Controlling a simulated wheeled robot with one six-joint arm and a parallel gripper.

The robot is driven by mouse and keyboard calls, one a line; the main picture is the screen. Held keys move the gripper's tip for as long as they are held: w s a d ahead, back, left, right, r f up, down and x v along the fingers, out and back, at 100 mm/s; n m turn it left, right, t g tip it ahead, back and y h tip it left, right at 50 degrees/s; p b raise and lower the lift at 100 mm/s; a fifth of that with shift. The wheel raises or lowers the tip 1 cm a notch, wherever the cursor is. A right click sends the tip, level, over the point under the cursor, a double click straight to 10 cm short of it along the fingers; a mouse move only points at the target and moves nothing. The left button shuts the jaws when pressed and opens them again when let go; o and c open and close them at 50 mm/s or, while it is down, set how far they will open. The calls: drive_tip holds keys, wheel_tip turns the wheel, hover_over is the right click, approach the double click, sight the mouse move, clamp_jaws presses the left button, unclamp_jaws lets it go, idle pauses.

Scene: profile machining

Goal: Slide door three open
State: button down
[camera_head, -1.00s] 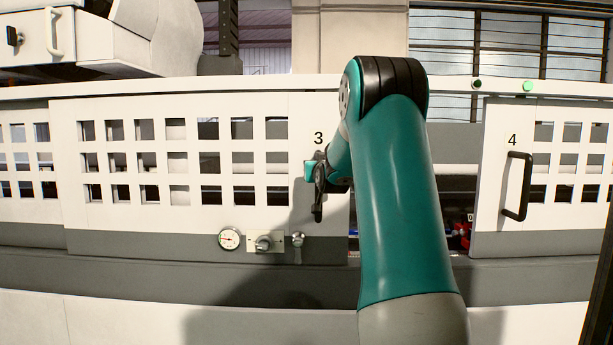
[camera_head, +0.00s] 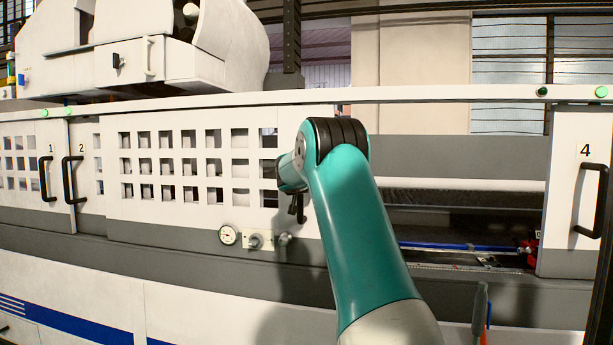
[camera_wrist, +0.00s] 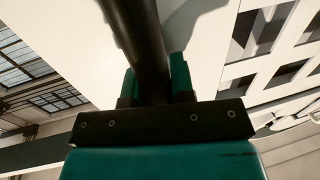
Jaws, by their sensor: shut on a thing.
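Door three (camera_head: 215,205) is a white sliding panel with rows of square windows, in the middle of the head view. Its number is hidden behind my arm. A wide opening shows the machine's inside between it and door four (camera_head: 565,225). My gripper (camera_head: 297,203) is at the right part of door three, partly hidden by my own arm. In the wrist view, my gripper (camera_wrist: 155,82) has its teal fingers shut on the black bar handle (camera_wrist: 135,30) of door three, one finger on each side of it.
Door one (camera_head: 30,185) and door two (camera_head: 90,205), with black handles, are at the left. A gauge (camera_head: 228,236) and knobs show below door three's windows. A blue rod (camera_head: 435,245) and red parts lie inside the opening. An orange and grey object (camera_head: 483,310) stands at lower right.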

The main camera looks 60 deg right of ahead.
drive_tip(key=shift+r, duration=0.1)
drive_tip(key=c, duration=1)
unclamp_jaws()
drive_tip(key=shift+o, duration=0.2)
drive_tip(key=b+v, duration=0.5)
drive_tip(key=v, duration=1.2)
drive_tip(key=shift+a+b, duration=0.2)
drive_tip(key=shift+b, duration=0.15)
